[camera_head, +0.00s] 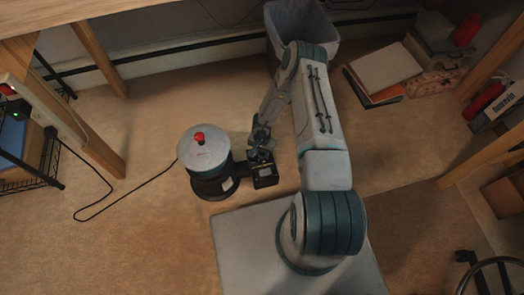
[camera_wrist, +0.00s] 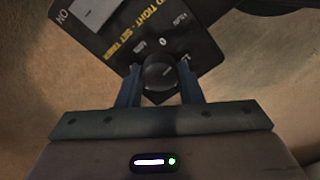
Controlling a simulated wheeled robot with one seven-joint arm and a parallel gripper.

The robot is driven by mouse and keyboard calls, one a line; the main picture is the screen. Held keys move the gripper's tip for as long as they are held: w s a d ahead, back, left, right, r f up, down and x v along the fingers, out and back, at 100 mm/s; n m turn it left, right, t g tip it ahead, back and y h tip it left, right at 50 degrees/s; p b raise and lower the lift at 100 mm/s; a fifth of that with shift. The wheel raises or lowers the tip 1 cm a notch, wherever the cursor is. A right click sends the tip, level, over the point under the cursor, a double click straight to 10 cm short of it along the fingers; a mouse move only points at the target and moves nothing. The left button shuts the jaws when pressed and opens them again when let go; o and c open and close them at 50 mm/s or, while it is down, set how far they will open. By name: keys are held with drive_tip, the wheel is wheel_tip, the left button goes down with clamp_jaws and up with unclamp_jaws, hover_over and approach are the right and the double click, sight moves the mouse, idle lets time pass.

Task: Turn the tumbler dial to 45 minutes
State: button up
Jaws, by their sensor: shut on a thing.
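The tumbler (camera_head: 205,160) stands on the floor. It has a pale round lid with a red knob on top and a dark base. Its black control box (camera_head: 265,176) juts out to the right. In the wrist view the box's panel (camera_wrist: 150,30) fills the top, with yellow lettering, a "0" mark and a switch marked ON. The round black dial (camera_wrist: 159,74) sits between the two fingers of my gripper (camera_wrist: 159,92). My gripper is shut on the dial. The dial's pointer cannot be made out. In the head view the fingers are small beside the box.
A black cord (camera_head: 108,195) runs from the tumbler leftward over the floor. A grey bin (camera_head: 302,25) stands at the back. Books (camera_head: 384,72) lie at the back right. Wooden table legs (camera_head: 88,140) stand at the left. The floor around the tumbler is mostly clear.

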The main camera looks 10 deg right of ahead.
drive_tip(key=m, duration=0.4)
drive_tip(key=shift+m, duration=0.3)
drive_tip(key=m, duration=0.3)
drive_tip(key=shift+m, duration=0.4)
drive_tip(key=m, duration=0.4)
drive_tip(key=shift+p, duration=0.3)
drive_tip(key=m, duration=0.8)
drive_tip(key=shift+m, duration=0.3)
drive_tip(key=m, duration=0.3)
drive_tip(key=shift+m+p, duration=0.3)
drive_tip(key=m, duration=0.4)
drive_tip(key=shift+m, duration=1.7)
